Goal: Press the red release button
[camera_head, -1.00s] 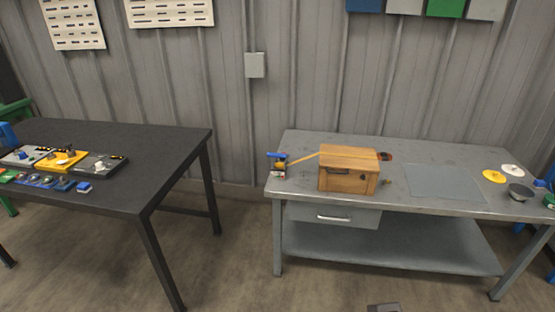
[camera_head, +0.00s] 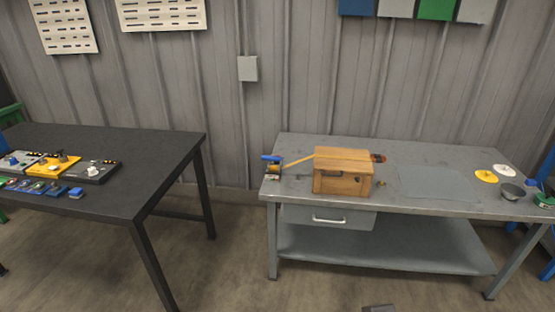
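I cannot pick out a red release button with certainty at this distance. A small device with a blue top (camera_head: 272,167) stands at the left end of the grey workbench (camera_head: 425,208); its details are too small to tell. A wooden box (camera_head: 342,183) stands to its right, with a thin yellow rod (camera_head: 298,161) between them. A dark-and-red object (camera_head: 378,158) shows at the box's back right. On the black table (camera_head: 130,165) at left lie a grey, a yellow (camera_head: 53,165) and a dark unit (camera_head: 92,172) with small knobs.
Small blue parts (camera_head: 75,192) lie in front of the units. The grey bench also holds a flat grey mat (camera_head: 435,184), yellow and white discs (camera_head: 486,176) and a dark bowl (camera_head: 512,192). Open floor (camera_head: 220,265) lies between the tables.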

